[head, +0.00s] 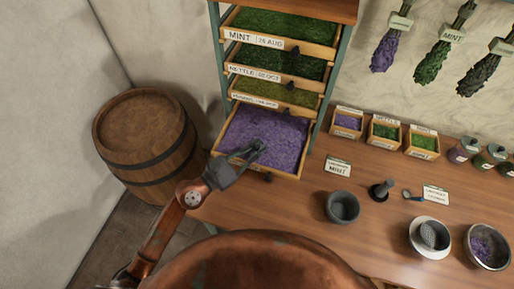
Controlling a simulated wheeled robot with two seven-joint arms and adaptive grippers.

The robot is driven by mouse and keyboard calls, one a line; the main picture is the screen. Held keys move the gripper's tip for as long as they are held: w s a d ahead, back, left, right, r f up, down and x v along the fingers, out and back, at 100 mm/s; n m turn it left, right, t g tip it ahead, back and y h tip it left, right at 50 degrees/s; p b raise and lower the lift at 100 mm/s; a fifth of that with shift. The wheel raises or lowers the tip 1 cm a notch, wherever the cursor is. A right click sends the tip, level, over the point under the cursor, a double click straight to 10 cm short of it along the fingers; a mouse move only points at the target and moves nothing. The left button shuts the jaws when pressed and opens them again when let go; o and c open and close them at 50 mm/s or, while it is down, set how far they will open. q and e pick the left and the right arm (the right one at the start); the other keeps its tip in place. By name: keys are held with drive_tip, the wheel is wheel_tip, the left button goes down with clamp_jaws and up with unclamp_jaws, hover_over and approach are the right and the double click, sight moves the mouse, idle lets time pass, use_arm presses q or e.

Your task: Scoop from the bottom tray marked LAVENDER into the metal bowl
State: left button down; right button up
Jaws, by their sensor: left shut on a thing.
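The bottom tray (287,173) is pulled out of the wooden rack and filled with purple lavender (285,135); its front label is hidden behind my left arm. My left gripper (256,150) is over the front middle of this tray, at the lavender. It is shut on a small grey thing, likely a scoop, mostly hidden by the fingers; I cannot tell whether it holds any lavender. The metal bowl (506,252) stands at the far right of the table with some purple lavender in it. My right gripper is not in view.
Drawers of green herbs are above the tray. Small herb boxes (384,132) line the wall. A barrel (147,140) is at left.

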use_arm(q)
drive_tip(key=shift+s+d+r, duration=0.1)
drive_tip(key=shift+s+d, duration=0.05)
drive_tip(key=shift+d, duration=0.25)
drive_tip(key=shift+s+d+p, duration=0.25)
drive_tip(key=shift+d+p, duration=0.35)
drive_tip(key=shift+d, duration=0.15)
wheel_tip(320, 180, up, 6)
drive_tip(key=p, duration=0.5)
drive_tip(key=shift+p, duration=0.35)
